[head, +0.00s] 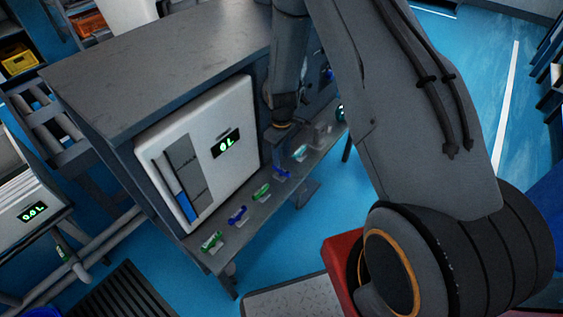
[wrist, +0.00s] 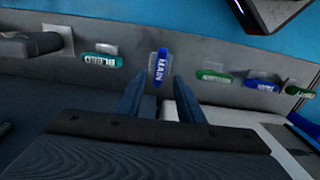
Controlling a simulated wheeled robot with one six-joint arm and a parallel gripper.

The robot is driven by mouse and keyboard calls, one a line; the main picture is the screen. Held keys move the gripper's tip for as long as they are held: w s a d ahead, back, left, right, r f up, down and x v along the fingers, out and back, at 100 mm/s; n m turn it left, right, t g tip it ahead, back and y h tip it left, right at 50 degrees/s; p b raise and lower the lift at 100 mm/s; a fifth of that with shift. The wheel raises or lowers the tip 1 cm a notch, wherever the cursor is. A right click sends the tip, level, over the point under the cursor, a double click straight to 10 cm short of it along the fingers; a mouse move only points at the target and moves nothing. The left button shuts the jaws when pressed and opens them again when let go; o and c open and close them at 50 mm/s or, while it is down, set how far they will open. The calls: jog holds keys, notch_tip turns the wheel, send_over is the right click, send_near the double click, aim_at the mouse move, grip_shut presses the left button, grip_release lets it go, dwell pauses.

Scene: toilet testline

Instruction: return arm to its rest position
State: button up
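My arm reaches down from the top of the head view to the grey ledge (head: 250,217) in front of the white unit. My gripper (wrist: 160,80) is open in the wrist view, its two dark fingers spread apart with nothing visibly held. A blue handle marked MAIN (wrist: 159,67) lies just beyond the fingertips, in line with the gap between them. I cannot tell whether they touch it. The MAIN handle points along the fingers, while its neighbours lie along the ledge. In the head view my gripper's fingers are hard to make out.
A teal handle (wrist: 102,60) sits left of MAIN; a green handle (wrist: 213,76), a blue handle (wrist: 262,86) and another green handle (wrist: 300,92) sit right. The white unit (head: 218,150) with a green display stands under a grey top (head: 150,65).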

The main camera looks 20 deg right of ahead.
jog(key=shift+r, duration=0.8)
jog(key=s+r+m+p, duration=0.15)
jog(key=s+r, duration=0.25)
jog(key=r, duration=0.6)
jog(key=s+r+m+p, duration=0.15)
jog(key=s+r, duration=0.25)
jog(key=r, duration=0.6)
jog(key=s+r+m+p, duration=0.3)
jog(key=s+r+m, duration=0.1)
jog(key=s+r, duration=1)
jog(key=s, duration=0.3)
jog(key=shift+s+m, duration=0.3)
jog(key=shift+s, duration=0.05)
